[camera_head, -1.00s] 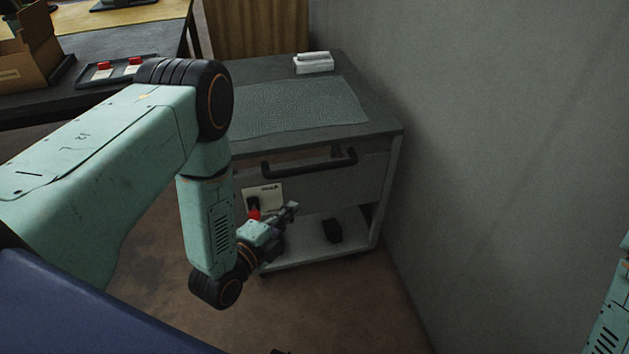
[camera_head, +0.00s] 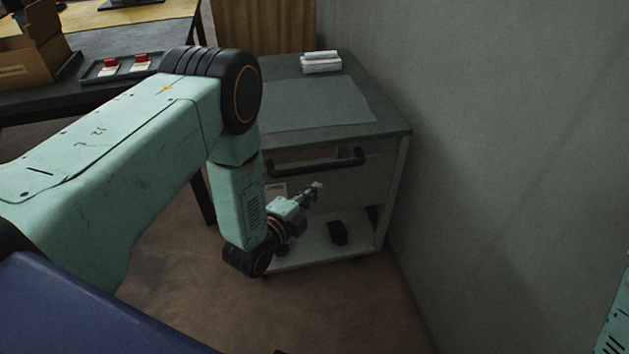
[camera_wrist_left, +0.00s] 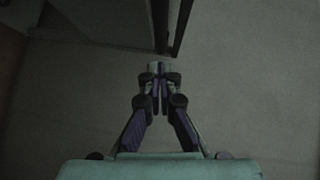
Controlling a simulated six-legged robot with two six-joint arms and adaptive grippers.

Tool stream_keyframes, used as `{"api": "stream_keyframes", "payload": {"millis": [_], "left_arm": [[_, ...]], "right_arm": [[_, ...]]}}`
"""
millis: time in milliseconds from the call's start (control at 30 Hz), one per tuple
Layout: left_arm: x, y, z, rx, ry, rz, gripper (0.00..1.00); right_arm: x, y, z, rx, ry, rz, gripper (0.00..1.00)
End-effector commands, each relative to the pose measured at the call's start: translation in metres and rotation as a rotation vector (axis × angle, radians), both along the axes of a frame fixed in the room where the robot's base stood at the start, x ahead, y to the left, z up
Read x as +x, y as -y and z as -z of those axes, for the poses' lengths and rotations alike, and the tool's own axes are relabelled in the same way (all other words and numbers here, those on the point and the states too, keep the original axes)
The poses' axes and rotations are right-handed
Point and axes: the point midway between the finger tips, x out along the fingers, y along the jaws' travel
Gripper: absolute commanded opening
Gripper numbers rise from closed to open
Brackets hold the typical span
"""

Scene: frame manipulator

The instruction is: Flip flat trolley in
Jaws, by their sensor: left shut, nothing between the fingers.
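The grey trolley (camera_head: 392,131) stands against the wall, with a dark top, a dark bar handle (camera_head: 318,163) across its front panel and an open lower shelf (camera_head: 312,250). My left gripper (camera_head: 316,188) is below the handle, in front of the trolley's front. It is shut with nothing in it. In the left wrist view the fingertips (camera_wrist_left: 158,70) are together, near a dark upright edge that I cannot identify. I cannot tell whether the gripper touches the trolley. My left forearm hides the trolley's left side. My right gripper is out of view.
A small black object (camera_head: 337,233) lies on the lower shelf. A grey-green mat (camera_head: 318,103) and a white stack (camera_head: 321,62) lie on the trolley top. The wall (camera_head: 490,150) closes off the right. A dark table (camera_head: 50,100) with a cardboard box (camera_head: 35,50) stands at left.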

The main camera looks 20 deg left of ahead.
Motion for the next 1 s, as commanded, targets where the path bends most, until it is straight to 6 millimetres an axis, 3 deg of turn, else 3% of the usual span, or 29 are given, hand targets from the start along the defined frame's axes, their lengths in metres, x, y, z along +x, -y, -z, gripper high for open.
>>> {"api": "stream_keyframes", "payload": {"millis": [133,333,1000], "left_arm": [[0.028,0.006,0.005,0.0,0.003,0.002,0.0],[0.049,-0.012,0.01,-0.001,0.003,-0.003,0.0],[0.06,-0.02,0.011,0.0,0.001,-0.001,0.0]], "right_arm": [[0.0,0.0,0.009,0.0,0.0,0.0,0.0],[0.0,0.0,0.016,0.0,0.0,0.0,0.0],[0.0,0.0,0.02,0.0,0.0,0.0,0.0]]}}
